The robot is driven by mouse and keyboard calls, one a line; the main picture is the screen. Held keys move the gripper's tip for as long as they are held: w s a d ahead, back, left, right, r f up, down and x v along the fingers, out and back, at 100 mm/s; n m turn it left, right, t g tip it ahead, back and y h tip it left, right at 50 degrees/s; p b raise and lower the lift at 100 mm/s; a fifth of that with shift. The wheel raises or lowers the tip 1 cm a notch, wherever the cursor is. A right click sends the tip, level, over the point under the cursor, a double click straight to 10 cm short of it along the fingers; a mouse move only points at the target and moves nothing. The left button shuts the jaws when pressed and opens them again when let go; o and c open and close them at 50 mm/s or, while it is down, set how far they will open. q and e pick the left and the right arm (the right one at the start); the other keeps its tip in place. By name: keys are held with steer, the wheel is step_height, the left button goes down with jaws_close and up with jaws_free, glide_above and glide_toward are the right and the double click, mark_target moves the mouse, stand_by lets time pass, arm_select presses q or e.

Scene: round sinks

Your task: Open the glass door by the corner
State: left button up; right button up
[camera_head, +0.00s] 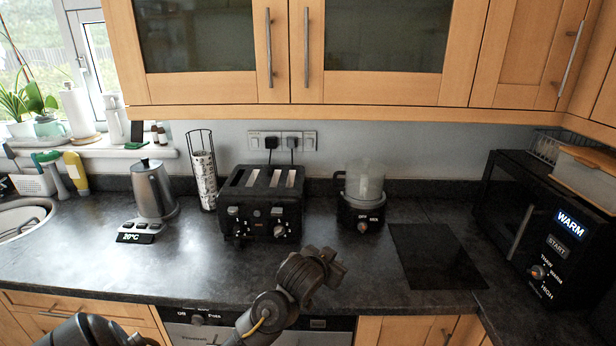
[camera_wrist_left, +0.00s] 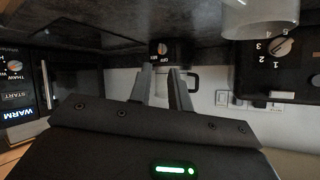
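Two glass-fronted wooden wall cabinet doors show at the top of the head view, both shut. The right glass door (camera_head: 388,38), nearer the corner, has an upright metal handle (camera_head: 306,46) along its left edge. The left glass door (camera_head: 195,36) has its handle (camera_head: 269,46) on its right edge. Their upper parts are cut off. My left gripper (camera_head: 334,268) is above the front of the worktop, below and apart from the doors. In the upside-down wrist view, the left gripper's fingers (camera_wrist_left: 163,75) are apart with nothing between them. My right gripper is not visible.
A toaster (camera_head: 265,203), blender (camera_head: 362,195) and kettle (camera_head: 154,190) stand on the worktop. A microwave (camera_head: 545,225) stands at the right, under a solid wooden door (camera_head: 530,50). Open space lies between worktop and cabinets.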

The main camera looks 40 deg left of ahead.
arm_select(q)
steer(key=w+a+r+n+t+y, duration=0.1)
steer(key=w+a+r+t, duration=0.15)
steer(key=r, duration=0.45)
steer(key=w+a+r+t+y, duration=0.1)
steer(key=w+a+r, duration=0.15)
steer(key=r, duration=0.55)
steer(key=n+t+y, duration=0.5)
steer(key=y, duration=0.1)
glide_toward(306, 35)
steer(key=p+x, duration=0.7)
steer(key=x, duration=0.2)
steer(key=shift+w+a+r, duration=0.1)
steer(key=shift+w+r, duration=0.15)
steer(key=shift+r, duration=0.05)
steer(key=shift+w+a+r, duration=0.1)
steer(key=shift+w+a, duration=0.15)
steer(key=shift+w, duration=0.2)
jaws_close()
